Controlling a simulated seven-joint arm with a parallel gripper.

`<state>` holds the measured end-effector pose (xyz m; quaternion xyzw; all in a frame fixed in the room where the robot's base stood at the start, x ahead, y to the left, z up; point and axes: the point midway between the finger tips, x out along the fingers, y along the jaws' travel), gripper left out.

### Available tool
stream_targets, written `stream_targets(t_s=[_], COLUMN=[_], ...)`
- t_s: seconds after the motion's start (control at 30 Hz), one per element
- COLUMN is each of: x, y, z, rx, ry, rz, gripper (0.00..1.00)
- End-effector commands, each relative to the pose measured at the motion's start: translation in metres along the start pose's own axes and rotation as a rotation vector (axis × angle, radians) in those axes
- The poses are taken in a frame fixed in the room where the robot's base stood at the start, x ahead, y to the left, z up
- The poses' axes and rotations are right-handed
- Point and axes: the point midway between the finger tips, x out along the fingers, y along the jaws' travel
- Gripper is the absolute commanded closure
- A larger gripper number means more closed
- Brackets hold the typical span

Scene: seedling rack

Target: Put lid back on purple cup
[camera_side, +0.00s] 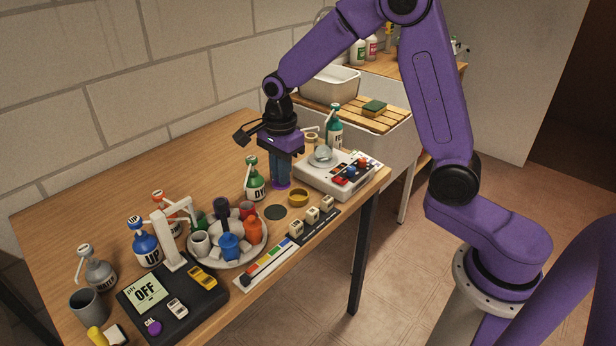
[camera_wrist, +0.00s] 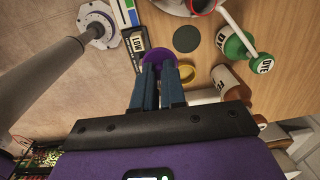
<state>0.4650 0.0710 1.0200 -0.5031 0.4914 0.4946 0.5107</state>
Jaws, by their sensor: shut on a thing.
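My gripper (camera_side: 281,182) points down over the right part of the table, its blue fingers close together. It is shut on a round purple piece (camera_wrist: 158,56), which shows at the fingertips in the wrist view and low between them in the side view (camera_side: 281,185). The fingers hide much of it, so I cannot tell surely whether it is the lid or the cup, or whether it touches the table.
A round tray (camera_side: 262,254) holds several coloured cups to the left. A green dye bottle (camera_side: 255,182) stands close left of my gripper. A white device (camera_side: 322,184) with coloured knobs is on the right. A black pH meter (camera_side: 188,318) lies front left. The table's back left is clear.

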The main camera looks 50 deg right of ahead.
Motion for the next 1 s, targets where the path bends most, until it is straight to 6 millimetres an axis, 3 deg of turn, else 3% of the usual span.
stream_targets(t_s=[0.2, 0.5, 0.73, 1.0], x=[0.001, 0.007, 0.011, 0.016], y=[-0.051, -0.107, -0.131, -0.138], z=[0.027, 0.061, 0.077, 0.083], rx=[0.000, -0.004, -0.007, -0.010], ry=[-0.011, -0.027, -0.037, -0.040], rz=[0.009, 0.022, 0.028, 0.032], gripper=[1.00, 1.00, 1.00, 1.00])
